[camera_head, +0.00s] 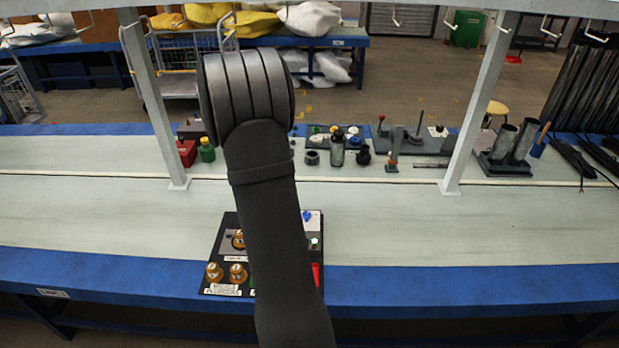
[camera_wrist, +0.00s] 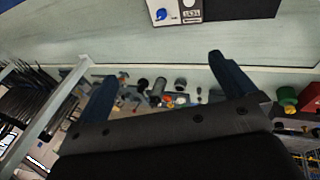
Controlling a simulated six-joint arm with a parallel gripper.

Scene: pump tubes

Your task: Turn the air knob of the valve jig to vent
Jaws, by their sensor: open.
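The valve jig is most likely the black panel (camera_head: 217,250) at the front edge of the bench, partly hidden behind my arm. It carries brass knobs (camera_head: 214,271), a blue knob (camera_head: 306,216) and a red part (camera_head: 316,273). The labels are too small to read, so I cannot tell which knob is the air knob or where it points. The wrist view shows the panel's edge (camera_wrist: 240,9) at the top, with the blue knob (camera_wrist: 162,14). My gripper (camera_wrist: 168,85) is open and empty, its fingers apart from the panel. The head view does not show its fingers.
Two grey posts (camera_head: 465,110) stand on the bench. The bench surface (camera_head: 400,225) right of the panel is clear.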

